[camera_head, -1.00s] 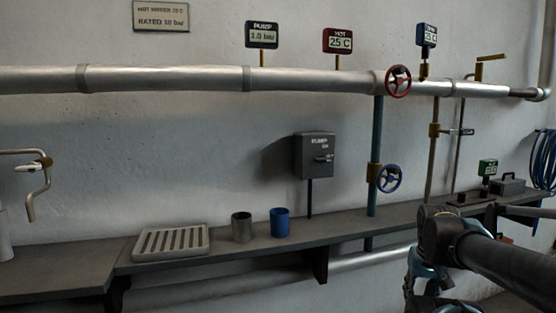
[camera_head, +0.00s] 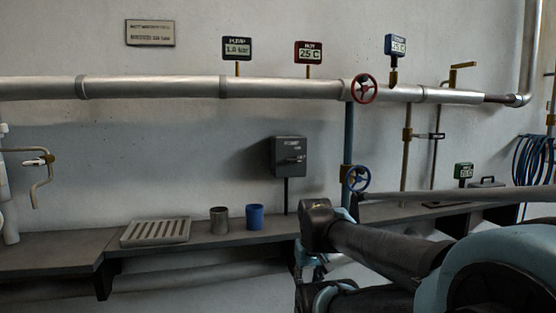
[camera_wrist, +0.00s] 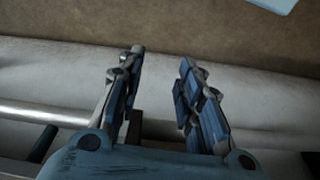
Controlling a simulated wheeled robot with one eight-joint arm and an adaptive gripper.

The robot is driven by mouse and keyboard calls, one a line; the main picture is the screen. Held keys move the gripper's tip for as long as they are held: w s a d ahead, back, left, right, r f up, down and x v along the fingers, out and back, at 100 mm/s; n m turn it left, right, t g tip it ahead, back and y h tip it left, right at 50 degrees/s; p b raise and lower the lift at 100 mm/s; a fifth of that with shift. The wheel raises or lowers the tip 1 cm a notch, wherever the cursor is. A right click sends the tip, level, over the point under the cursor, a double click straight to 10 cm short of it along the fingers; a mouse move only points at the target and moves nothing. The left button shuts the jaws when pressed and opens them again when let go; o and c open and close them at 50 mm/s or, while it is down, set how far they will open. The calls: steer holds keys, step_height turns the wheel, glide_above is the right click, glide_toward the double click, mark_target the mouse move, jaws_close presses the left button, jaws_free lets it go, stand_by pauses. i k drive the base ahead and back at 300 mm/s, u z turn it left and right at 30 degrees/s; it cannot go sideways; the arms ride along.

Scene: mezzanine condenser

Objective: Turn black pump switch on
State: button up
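The switch box is not seen in the wrist view.
A grey shelf (camera_head: 82,252) runs along the wall with a slotted tray (camera_head: 155,231), a metal cup (camera_head: 219,220) and a blue cup (camera_head: 254,216). A blue valve wheel (camera_head: 356,179) stands right of the switch, below a red wheel (camera_head: 363,89) on the silver pipe (camera_head: 150,86).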

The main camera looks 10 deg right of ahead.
mark_target(293, 159)
steer(key=z, duration=1.5)
steer(key=k, duration=0.75)
steer(key=u, duration=1.15)
